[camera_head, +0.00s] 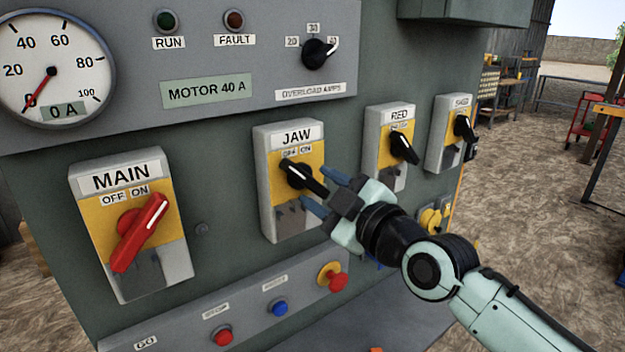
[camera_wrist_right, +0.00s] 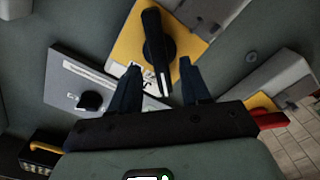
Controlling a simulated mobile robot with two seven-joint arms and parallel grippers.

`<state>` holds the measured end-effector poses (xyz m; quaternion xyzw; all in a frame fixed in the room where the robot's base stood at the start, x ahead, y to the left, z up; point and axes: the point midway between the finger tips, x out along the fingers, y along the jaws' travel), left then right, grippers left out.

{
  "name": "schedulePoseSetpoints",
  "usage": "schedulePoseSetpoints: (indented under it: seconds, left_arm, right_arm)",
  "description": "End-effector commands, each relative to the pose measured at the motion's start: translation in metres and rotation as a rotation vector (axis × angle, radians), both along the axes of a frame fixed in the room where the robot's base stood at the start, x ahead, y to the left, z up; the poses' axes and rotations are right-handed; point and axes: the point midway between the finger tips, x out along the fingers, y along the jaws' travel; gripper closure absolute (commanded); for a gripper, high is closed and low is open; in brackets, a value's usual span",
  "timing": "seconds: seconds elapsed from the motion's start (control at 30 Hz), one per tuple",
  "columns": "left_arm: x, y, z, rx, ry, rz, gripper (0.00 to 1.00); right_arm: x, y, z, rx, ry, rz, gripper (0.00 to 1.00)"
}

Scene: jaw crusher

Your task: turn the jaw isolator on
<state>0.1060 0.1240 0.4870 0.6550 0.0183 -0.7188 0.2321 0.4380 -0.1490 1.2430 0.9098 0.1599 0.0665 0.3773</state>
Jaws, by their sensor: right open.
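The jaw isolator (camera_head: 272,208) is a grey box with a yellow plate, marked JAW, with OFF and ON labels. Its black handle (camera_head: 299,177) slants from upper left to lower right, its white-marked end up towards OFF. My right gripper (camera_head: 312,186) is open at the handle, with one blue finger above and one below its lower right end. In the wrist view the handle (camera_wrist_right: 155,45) reaches down between the two fingertips (camera_wrist_right: 160,66). I cannot tell whether either finger touches it. My left gripper is not in view.
The main isolator (camera_head: 138,230), with a red handle towards ON, is to the left. Two more black-handled isolators (camera_head: 398,147) (camera_head: 460,128) are to the right. Push buttons (camera_head: 222,336) line a sloped panel below. The gauge (camera_head: 50,75) reads about 0 A.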

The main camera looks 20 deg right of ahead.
Motion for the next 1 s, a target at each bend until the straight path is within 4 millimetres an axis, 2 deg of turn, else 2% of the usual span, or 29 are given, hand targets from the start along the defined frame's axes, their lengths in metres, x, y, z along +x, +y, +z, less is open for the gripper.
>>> schedulePoseSetpoints:
  seconds: [0.1,0.2,0.57,0.67,0.7,0.73,1.0]
  left_arm:
    - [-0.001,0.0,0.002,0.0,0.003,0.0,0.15]
    - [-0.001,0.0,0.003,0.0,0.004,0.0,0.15]
    - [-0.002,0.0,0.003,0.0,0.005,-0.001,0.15]
    - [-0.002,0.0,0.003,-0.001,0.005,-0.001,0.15]
    - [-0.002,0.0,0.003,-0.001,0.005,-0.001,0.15]
    - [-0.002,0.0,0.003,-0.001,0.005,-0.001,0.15]
    - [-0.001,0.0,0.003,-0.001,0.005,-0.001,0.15]
  right_arm:
    - [0.016,0.006,0.0,0.0,0.002,0.001,0.53]
    - [0.024,0.009,0.0,0.0,0.002,0.001,0.53]
    - [0.028,0.011,0.0,0.0,-0.001,0.001,0.53]
    - [0.028,0.011,0.0,0.001,0.001,0.001,0.82]
    - [0.028,0.011,0.0,0.001,0.001,0.001,0.95]
    - [0.028,0.011,0.0,0.001,0.001,0.001,1.0]
    - [0.028,0.01,0.0,0.013,0.005,0.001,1.0]
